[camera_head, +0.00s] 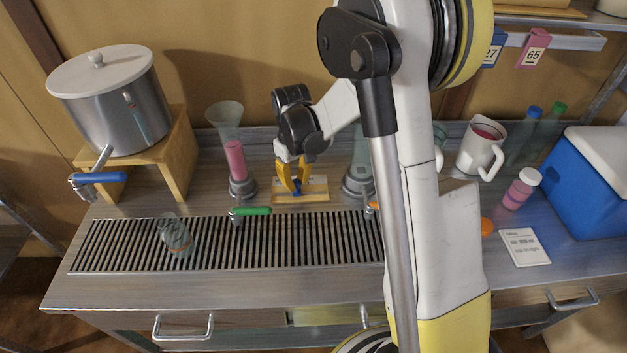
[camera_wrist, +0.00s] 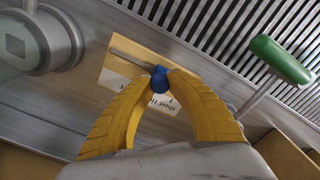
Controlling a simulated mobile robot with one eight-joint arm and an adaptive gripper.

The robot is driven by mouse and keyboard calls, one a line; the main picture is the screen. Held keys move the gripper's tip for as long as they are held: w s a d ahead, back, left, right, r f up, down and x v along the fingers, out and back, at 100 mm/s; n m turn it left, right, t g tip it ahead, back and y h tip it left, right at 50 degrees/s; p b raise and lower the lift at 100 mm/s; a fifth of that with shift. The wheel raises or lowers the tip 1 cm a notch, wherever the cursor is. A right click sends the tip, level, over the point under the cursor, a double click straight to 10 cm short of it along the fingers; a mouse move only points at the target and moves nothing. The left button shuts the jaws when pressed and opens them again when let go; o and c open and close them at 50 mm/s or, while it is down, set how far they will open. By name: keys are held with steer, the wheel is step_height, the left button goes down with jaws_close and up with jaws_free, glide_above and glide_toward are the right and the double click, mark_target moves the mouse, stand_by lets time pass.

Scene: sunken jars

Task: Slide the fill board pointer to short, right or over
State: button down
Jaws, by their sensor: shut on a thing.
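The fill board (camera_head: 318,187) is a small pale wooden board on the counter behind the drip grille. It also shows in the wrist view (camera_wrist: 118,62), with a dark slot and a white label strip; part of the lettering reads "short", the rest is partly covered by the fingers. The pointer is a blue knob (camera_wrist: 159,84) on the slot. In the head view it sits near the board's middle, slightly left. My gripper (camera_head: 296,188) has its yellow fingers closed around the knob, and the wrist view shows both fingertips (camera_wrist: 160,72) against it. Which word the pointer marks cannot be told.
A green-handled tap (camera_head: 250,211) stands close in front of the board. A funnel-topped tube with pink liquid (camera_head: 234,160) stands left of it, another tube (camera_head: 360,165) right. A glass jar (camera_head: 176,237) sits on the grille (camera_head: 290,243). A note card (camera_head: 525,248) lies right.

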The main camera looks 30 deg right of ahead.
mark_target(294, 182)
steer(key=shift+w+a, duration=0.1)
steer(key=shift+a, duration=0.15)
steer(key=c, duration=1.2)
jaws_free()
steer(key=shift+r, duration=0.1)
step_height(294, 182, up, 12)
steer(key=shift+f, duration=0.1)
